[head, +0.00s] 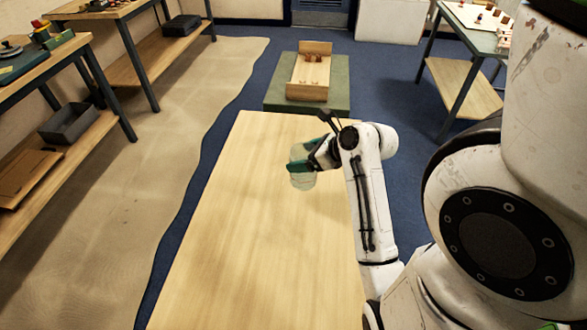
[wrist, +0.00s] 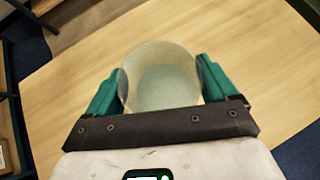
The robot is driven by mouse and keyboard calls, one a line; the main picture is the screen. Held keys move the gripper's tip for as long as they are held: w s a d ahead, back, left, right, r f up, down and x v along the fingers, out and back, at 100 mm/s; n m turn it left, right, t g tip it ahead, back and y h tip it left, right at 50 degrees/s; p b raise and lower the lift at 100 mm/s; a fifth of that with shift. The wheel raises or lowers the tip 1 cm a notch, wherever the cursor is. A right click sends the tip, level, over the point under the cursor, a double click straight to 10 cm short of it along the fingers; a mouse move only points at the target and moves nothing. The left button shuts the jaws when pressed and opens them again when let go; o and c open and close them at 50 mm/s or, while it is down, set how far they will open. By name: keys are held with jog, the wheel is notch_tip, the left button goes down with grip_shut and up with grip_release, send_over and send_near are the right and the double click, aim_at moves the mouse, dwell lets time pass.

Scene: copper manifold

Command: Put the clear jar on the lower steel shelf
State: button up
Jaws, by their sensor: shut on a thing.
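The clear jar (head: 302,178) is a see-through cylinder over the far part of the wooden table in the head view. In the wrist view the jar (wrist: 160,78) sits between the two green fingers, its round rim facing the camera. My gripper (head: 306,168) is shut on the jar from the right side; it also shows in the wrist view (wrist: 160,90). The jar looks upright. I cannot tell whether its base touches the table top or is just above it. I make out no steel shelf for certain in either view.
The wooden table (head: 240,240) is otherwise bare. Beyond it a wooden box (head: 309,78) stands on a green block (head: 340,100). Benches with lower wooden shelves stand at left (head: 65,145) and right (head: 462,85). A grey tray (head: 68,122) sits on the left one.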

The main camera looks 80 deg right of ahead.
jog(key=w+d+f, duration=0.3)
jog(key=f, duration=0.6)
jog(key=shift+w, duration=0.25)
jog(key=o, duration=1.7)
